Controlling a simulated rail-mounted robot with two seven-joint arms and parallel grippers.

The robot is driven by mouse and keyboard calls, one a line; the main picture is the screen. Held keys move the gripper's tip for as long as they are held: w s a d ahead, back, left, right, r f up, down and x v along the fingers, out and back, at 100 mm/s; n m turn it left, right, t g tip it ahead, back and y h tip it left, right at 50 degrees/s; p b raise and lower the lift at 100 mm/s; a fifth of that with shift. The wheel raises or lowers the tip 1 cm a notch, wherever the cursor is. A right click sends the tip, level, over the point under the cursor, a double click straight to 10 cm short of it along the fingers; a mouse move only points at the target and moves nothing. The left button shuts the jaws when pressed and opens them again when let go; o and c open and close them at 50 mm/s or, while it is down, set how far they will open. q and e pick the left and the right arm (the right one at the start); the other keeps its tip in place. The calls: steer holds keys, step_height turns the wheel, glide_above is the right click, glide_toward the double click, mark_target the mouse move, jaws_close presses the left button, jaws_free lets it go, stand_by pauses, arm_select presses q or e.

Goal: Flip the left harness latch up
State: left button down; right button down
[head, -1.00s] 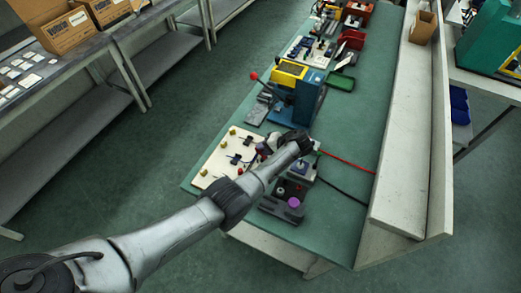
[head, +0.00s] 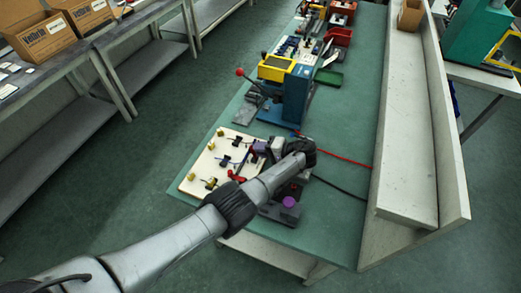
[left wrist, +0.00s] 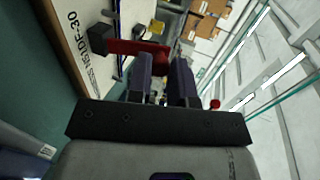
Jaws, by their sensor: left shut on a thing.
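The cream harness board (head: 203,166) lies on the green bench, with black clips and yellow pegs on it. One red latch (head: 236,177) shows near its right edge, beside my forearm. My left gripper (head: 262,148) is at the right side of the board, its dark fingers low over the edge. In the left wrist view, a red latch lever (left wrist: 137,47) runs from a black block (left wrist: 101,38) on the board to the fingers of my left gripper (left wrist: 163,62), which are shut on it. The fingers partly hide the lever's end. I cannot tell which latch this is. My right gripper is not in view.
A blue press (head: 297,95) with a yellow top and red-knobbed lever stands beyond the board. A dark fixture with a purple knob (head: 289,202) sits right of my arm. A red cable (head: 343,159) crosses the bench. A grey ledge (head: 408,130) bounds the right side.

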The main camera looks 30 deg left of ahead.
arm_select(q)
steer(key=c, duration=1)
jaws_free()
steer(key=shift+r, duration=0.1)
steer(key=shift+r+p, duration=0.3)
steer(key=shift+r, duration=0.05)
steer(key=shift+s+d+r+p, duration=0.15)
steer(key=shift+d+r+p, duration=0.8)
steer(key=shift+d+r, duration=0.9)
steer(key=shift+s+d+r+p, duration=0.2)
steer(key=shift+d+r+p, duration=0.8)
steer(key=shift+d+r, duration=0.75)
steer(key=shift+s+d+r+p, duration=0.15)
steer(key=shift+d+r+p, duration=0.8)
steer(key=shift+d+r, duration=0.9)
steer(key=shift+d+f, duration=0.35)
steer(key=shift+f, duration=0.05)
